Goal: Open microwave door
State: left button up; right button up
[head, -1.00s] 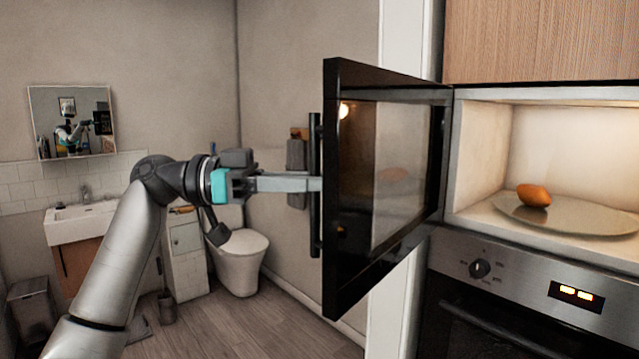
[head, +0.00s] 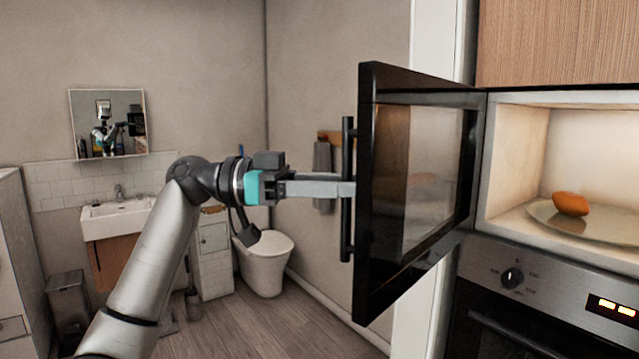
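The microwave door (head: 418,185) stands wide open, swung out to the left of the lit microwave cavity (head: 520,150). Its black vertical handle (head: 347,225) is on the door's free edge. My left gripper (head: 345,190) reaches in from the left with its fingers at the handle's middle. The fingertips are partly hidden by the handle and door edge, so I cannot tell whether they close on it. Inside the cavity an orange-brown food item (head: 570,204) lies on a glass plate (head: 600,226). My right gripper is not in view.
An oven (head: 545,300) with a knob and lit display is below the microwave. Wooden cabinet (head: 560,42) is above. A toilet (head: 264,262), sink (head: 115,218), bin (head: 68,305) and mirror (head: 108,122) are behind my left arm. Wooden floor (head: 265,325) lies open below.

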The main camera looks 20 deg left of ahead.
pick_arm(q)
jog(key=shift+a, duration=0.1)
jog(key=s+a, duration=0.2)
jog(key=a, duration=1.2)
jog(key=shift+s+a+b, duration=0.35)
jog(key=shift+a, duration=0.05)
